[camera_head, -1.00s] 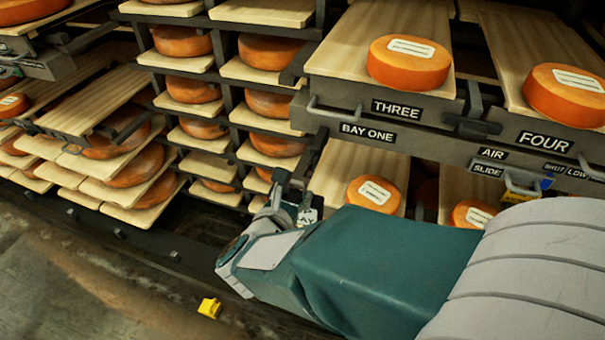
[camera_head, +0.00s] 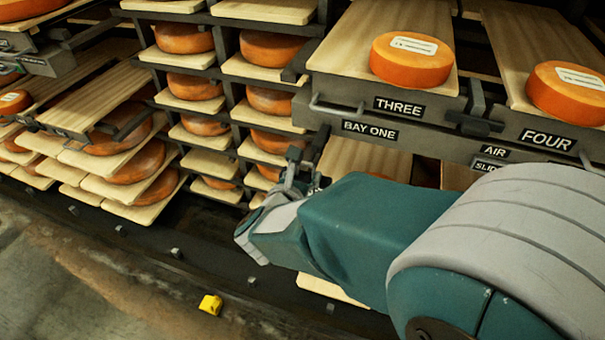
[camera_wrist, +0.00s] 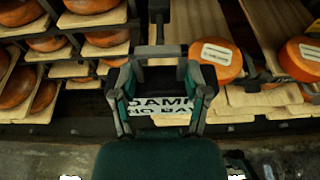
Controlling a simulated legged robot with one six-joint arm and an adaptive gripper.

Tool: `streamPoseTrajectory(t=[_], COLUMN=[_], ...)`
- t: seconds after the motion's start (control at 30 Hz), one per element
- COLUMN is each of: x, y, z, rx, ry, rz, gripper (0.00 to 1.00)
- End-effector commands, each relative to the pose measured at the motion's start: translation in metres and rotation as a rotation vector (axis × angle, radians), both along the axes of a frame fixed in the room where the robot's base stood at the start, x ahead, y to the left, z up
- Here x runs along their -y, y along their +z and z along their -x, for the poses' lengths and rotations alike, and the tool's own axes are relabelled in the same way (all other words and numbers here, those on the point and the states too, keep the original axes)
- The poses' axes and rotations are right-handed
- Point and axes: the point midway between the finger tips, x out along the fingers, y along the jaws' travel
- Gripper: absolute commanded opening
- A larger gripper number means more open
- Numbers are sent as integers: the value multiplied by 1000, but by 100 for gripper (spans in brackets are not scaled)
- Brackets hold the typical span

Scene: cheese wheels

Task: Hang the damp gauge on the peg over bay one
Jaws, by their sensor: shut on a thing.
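My gripper (camera_wrist: 162,92) is shut on the damp gauge (camera_wrist: 165,105). I cannot clearly make out the peg.
A shelf edge with a bar handle (camera_head: 336,110) and a "THREE" sign (camera_head: 398,106) is above right of my gripper. Racks of orange cheese wheels on boards (camera_head: 268,102) stand behind. A small yellow object (camera_head: 210,304) lies low in front.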

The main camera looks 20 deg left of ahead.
Motion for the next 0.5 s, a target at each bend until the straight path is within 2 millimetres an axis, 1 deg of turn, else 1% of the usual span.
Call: streamPoseTrajectory(t=[0.5], x=[2], y=[-2], z=[-27], rx=[1], ry=[0], rz=[0], gripper=[4])
